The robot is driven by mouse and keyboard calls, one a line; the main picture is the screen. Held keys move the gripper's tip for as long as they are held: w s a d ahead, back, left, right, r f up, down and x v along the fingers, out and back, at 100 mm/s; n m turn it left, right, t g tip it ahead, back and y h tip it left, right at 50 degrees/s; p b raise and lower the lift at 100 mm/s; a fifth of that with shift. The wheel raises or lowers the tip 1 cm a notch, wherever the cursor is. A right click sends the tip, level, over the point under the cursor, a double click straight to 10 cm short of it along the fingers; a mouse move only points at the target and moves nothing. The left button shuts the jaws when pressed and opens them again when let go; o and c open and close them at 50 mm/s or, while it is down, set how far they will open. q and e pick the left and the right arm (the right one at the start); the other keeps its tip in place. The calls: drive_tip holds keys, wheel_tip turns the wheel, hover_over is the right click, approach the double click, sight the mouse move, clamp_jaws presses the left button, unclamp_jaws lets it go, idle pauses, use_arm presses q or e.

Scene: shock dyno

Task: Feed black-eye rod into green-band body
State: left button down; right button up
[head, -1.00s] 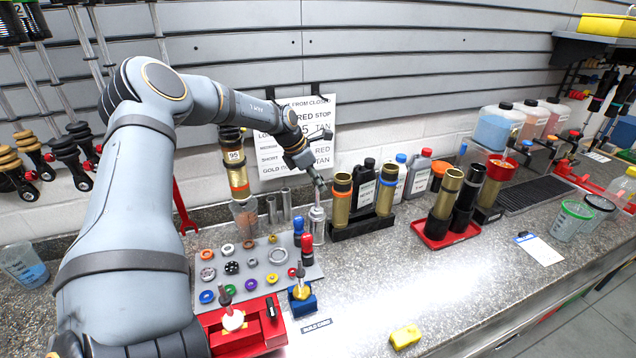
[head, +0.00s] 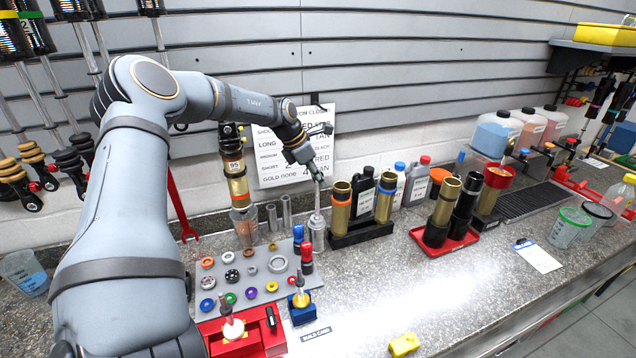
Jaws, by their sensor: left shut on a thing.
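My left gripper (head: 317,176) is shut on the upper end of a slim silver rod (head: 318,203). The rod stands upright, its lower part inside a clear-grey cylinder (head: 317,238) on the bench; its eye is hidden by the fingers, so I cannot tell its colour. Two gold bodies stand in a black stand to the right, one with an orange band (head: 341,187) and one with a blue band (head: 385,192). I cannot make out a green band. My right gripper is out of view.
A grey parts mat (head: 268,288) with coloured rings lies left of the cylinder. A red fixture (head: 255,335) and a blue block (head: 301,312) hold pieces in front. Bottles (head: 417,180) stand behind the bodies.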

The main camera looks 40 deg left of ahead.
use_arm(q)
drive_tip(key=shift+r+p, duration=1.7)
drive_tip(key=shift+r, duration=2.65)
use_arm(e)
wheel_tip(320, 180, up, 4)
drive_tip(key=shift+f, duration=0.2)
use_arm(q)
drive_tip(key=shift+r, duration=0.1)
